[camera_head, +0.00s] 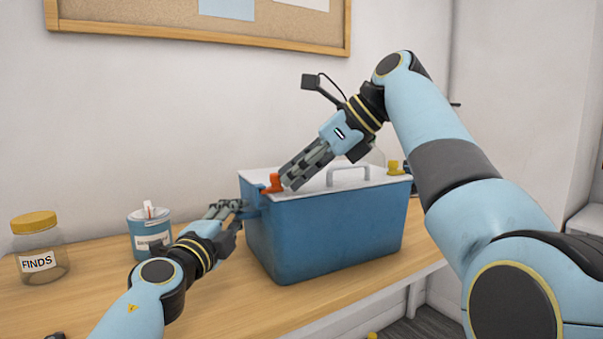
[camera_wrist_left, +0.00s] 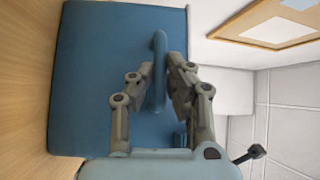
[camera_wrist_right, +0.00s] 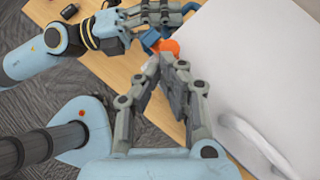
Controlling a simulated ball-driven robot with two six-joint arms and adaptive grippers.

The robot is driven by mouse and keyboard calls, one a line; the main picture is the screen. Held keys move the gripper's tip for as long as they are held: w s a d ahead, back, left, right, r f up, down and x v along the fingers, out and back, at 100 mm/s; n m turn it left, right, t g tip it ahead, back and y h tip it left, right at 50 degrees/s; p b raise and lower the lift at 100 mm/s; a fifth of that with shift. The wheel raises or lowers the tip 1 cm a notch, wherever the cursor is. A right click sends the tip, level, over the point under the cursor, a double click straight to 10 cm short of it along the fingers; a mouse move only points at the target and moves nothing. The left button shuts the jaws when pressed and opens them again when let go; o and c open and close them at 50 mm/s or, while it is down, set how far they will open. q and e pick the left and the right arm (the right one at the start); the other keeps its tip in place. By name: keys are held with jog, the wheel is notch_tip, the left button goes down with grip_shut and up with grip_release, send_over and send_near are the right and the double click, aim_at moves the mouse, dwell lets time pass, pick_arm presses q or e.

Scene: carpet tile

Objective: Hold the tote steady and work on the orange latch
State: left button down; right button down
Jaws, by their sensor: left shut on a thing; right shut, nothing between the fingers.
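The blue tote (camera_head: 330,238) stands on the wooden table with its white lid (camera_head: 345,180) on. The orange latch (camera_head: 272,184) is at the lid's left end; it also shows in the right wrist view (camera_wrist_right: 171,46). My left gripper (camera_head: 238,206) is shut on the tote's blue side handle (camera_wrist_left: 159,62), with a finger on either side of it. My right gripper (camera_head: 288,183) is shut and empty, pointing down at the latch from the right. Its tips (camera_wrist_right: 166,62) are right beside the latch; I cannot tell whether they touch it.
A jar with a yellow lid labelled FINDS (camera_head: 38,247) stands at the far left. A blue container (camera_head: 150,232) stands behind my left forearm. The table front is clear.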

pick_arm(q)
jog(key=shift+f, duration=0.15)
jog(key=c, duration=1.2)
grip_release()
pick_arm(e)
jog(key=d+f+v, duration=0.1)
jog(key=f+v, duration=0.1)
jog(key=v, duration=1.1)
jog(key=shift+d, duration=0.35)
jog(key=shift+s, duration=0.15)
